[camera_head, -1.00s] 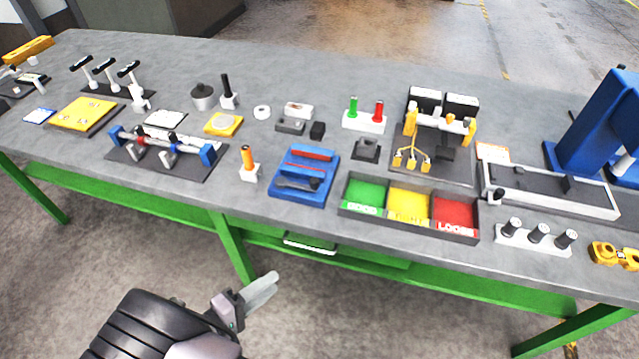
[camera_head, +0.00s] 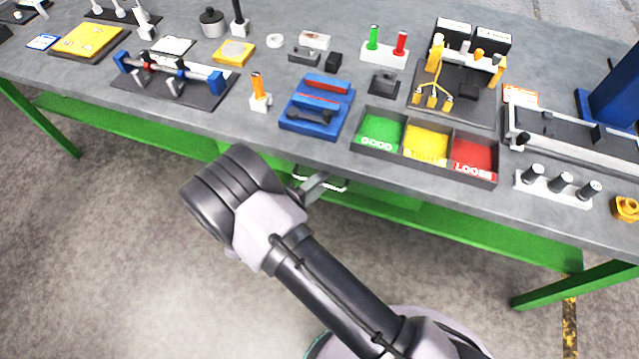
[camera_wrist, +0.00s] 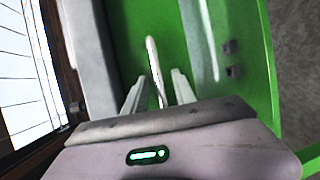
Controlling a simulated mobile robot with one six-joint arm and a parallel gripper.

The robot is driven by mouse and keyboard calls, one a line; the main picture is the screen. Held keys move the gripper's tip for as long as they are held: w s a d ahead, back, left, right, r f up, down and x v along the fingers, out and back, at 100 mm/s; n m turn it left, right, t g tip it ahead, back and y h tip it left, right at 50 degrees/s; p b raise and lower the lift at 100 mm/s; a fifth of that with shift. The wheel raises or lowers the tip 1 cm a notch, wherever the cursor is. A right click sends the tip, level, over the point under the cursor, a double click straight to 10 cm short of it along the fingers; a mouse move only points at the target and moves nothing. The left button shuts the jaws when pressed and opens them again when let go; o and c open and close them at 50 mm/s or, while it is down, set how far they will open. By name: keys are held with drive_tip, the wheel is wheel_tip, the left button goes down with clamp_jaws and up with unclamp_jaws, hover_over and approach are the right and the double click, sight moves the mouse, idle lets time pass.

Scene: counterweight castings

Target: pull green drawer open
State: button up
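The green drawer (camera_head: 400,214) sits under the workbench top, and its front is partly hidden by my arm. Its pale bar handle (camera_head: 334,186) shows just beyond my gripper (camera_head: 312,187). In the wrist view the green front (camera_wrist: 182,35) fills the middle, with the handle (camera_wrist: 153,60) standing lengthwise between the two fingers of my gripper (camera_wrist: 159,80). The fingers are apart, one on each side of the bar, with narrow gaps showing. The drawer looks closed, though its edges are hard to see.
The grey benchtop (camera_head: 290,160) overhangs above my gripper. A three-part sorting tray (camera_head: 497,182) and a blue tool holder (camera_head: 343,118) stand near its front edge. Green bench legs (camera_head: 45,122) stand at the sides. The floor (camera_head: 110,270) in front is clear.

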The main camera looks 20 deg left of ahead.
clamp_jaws()
idle(1.4)
